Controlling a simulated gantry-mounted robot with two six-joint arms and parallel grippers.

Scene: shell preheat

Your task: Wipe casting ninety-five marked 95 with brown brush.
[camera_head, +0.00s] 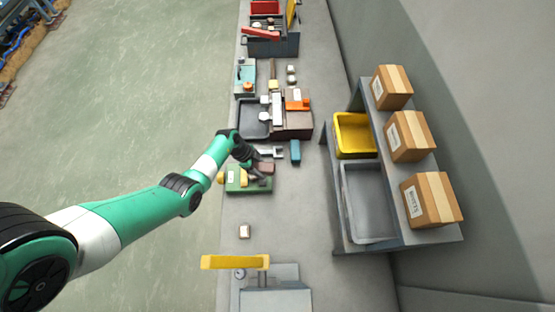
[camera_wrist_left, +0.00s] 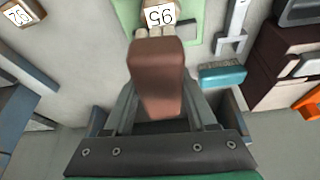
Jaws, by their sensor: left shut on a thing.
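My left gripper (camera_head: 258,162) is shut on the brown brush (camera_wrist_left: 157,78), which also shows in the head view (camera_head: 266,168). The brush's pale bristles point away from the gripper, toward casting ninety-five (camera_wrist_left: 160,14). The casting carries a white label marked 95 and lies at the top edge of the left wrist view, over a green plate (camera_wrist_left: 128,14). The bristle ends overlap the casting's near edge in that view; I cannot tell whether they touch it. In the head view the gripper is over the green plate (camera_head: 235,187). My right gripper is not in view.
A second labelled casting (camera_wrist_left: 20,12) lies at the upper left of the left wrist view. A blue brush (camera_head: 295,152) and a grey metal bracket (camera_head: 271,152) lie beyond the green plate. A small block (camera_head: 244,231) lies nearer. A shelf with boxes (camera_head: 430,200) stands right.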

